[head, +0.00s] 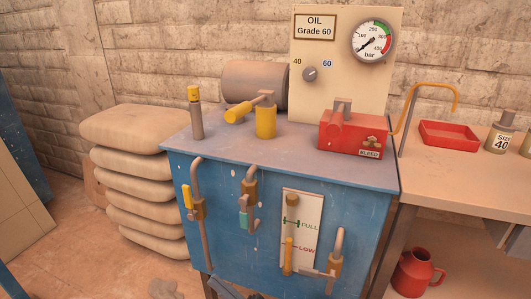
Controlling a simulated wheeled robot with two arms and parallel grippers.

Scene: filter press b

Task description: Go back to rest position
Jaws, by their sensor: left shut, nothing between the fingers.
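Most of my left arm is out of view. My right gripper is not in view.
The blue tank (225,245) carries pipes, valves and a FULL/LOW level gauge (302,232). On top are a yellow-handled lever (240,112), a red box (350,137) and an OIL panel (340,88). Sacks (140,130) stand left. A red jug (412,273) is low right.

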